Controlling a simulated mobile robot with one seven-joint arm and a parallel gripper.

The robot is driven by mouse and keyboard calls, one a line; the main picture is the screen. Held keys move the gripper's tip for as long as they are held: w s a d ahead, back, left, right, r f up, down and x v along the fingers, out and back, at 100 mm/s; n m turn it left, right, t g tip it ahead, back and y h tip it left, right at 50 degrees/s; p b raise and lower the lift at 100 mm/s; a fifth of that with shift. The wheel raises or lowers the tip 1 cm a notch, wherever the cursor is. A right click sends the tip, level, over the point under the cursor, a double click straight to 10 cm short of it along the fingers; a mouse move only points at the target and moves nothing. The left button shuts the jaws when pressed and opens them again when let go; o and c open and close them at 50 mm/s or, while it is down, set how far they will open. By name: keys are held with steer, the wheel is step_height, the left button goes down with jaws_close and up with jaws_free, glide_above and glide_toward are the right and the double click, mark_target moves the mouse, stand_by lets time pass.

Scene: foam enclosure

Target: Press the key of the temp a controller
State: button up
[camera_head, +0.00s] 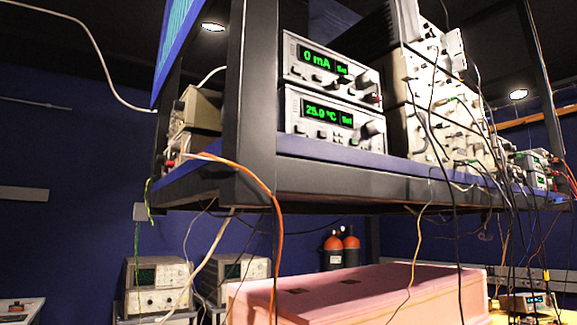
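A light grey controller (302,129) sits on the overhead rack shelf, with a green display (326,113) reading 25.0 °C and "Set". It looks like a temperature controller, but I cannot read a name on it. Knobs and small buttons line its front, and I cannot tell which is the key. A similar unit (308,76) reading 0 mA is stacked on top of it. Smaller units with green displays (535,163) stand far right on the shelf, too small to read. My gripper is not in view.
The dark rack post (249,110) stands just left of the controllers. An orange cable (279,230) and many loose cables hang from the shelf (330,183). Below are a pink foam enclosure (350,293), an oscilloscope (157,285) and orange-topped cylinders (342,250).

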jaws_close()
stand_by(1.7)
